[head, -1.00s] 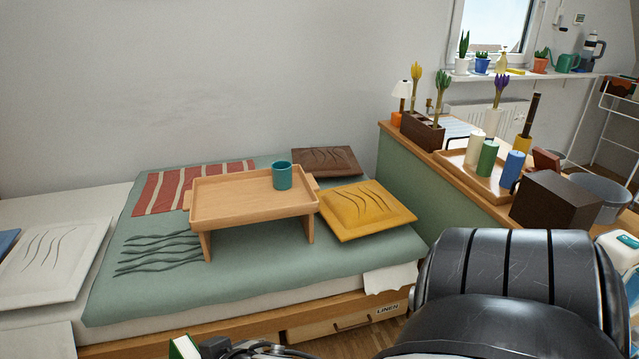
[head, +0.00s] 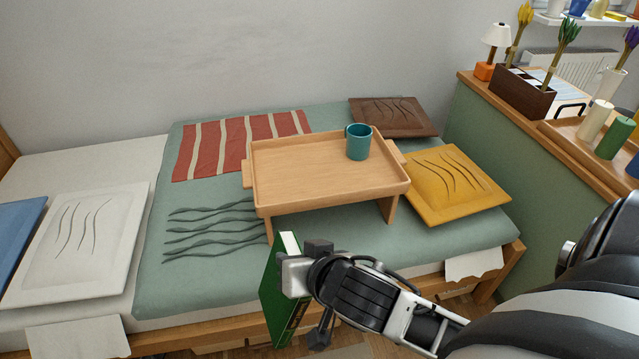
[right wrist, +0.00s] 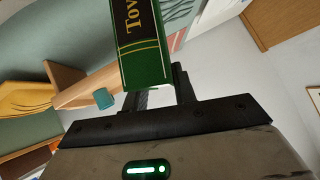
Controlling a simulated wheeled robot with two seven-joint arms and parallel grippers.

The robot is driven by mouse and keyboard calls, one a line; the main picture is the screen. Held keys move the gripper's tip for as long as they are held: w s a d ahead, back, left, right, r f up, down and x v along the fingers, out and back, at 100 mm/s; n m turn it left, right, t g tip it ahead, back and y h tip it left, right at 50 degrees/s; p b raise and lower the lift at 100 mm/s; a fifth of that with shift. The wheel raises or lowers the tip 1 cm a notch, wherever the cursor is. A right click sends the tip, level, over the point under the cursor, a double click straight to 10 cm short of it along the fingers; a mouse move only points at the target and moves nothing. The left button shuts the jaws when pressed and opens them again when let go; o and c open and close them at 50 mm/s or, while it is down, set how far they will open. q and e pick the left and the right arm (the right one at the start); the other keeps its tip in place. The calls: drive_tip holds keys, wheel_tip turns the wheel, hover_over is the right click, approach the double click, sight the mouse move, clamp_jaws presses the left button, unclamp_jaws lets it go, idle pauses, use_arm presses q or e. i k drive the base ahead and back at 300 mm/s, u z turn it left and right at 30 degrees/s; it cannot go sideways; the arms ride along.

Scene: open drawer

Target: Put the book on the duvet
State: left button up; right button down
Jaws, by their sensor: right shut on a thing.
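The green book (head: 277,304) is held upright in my right gripper (head: 294,272), in front of the bed's near edge. It also shows in the right wrist view (right wrist: 146,67), with gold lettering on a black band, between the fingers of my right gripper (right wrist: 158,88). The sage green duvet (head: 165,280) covers the bed to the right of the white sheet. A wooden bed tray (head: 300,165) with legs stands on the duvet, with a teal cup (head: 358,142) on it. My left gripper is not in view.
A red striped cloth (head: 225,145), a brown cushion (head: 392,117) and a yellow cushion (head: 455,186) lie on the duvet. A white cushion (head: 80,240) lies to the left. The duvet's front left part, with dark wavy strips, has free room. A green partition (head: 500,150) borders the right side.

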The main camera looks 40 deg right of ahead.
sight(233, 217)
drive_tip(key=u, duration=0.25)
drive_tip(key=i, duration=0.9)
drive_tip(key=u, duration=0.35)
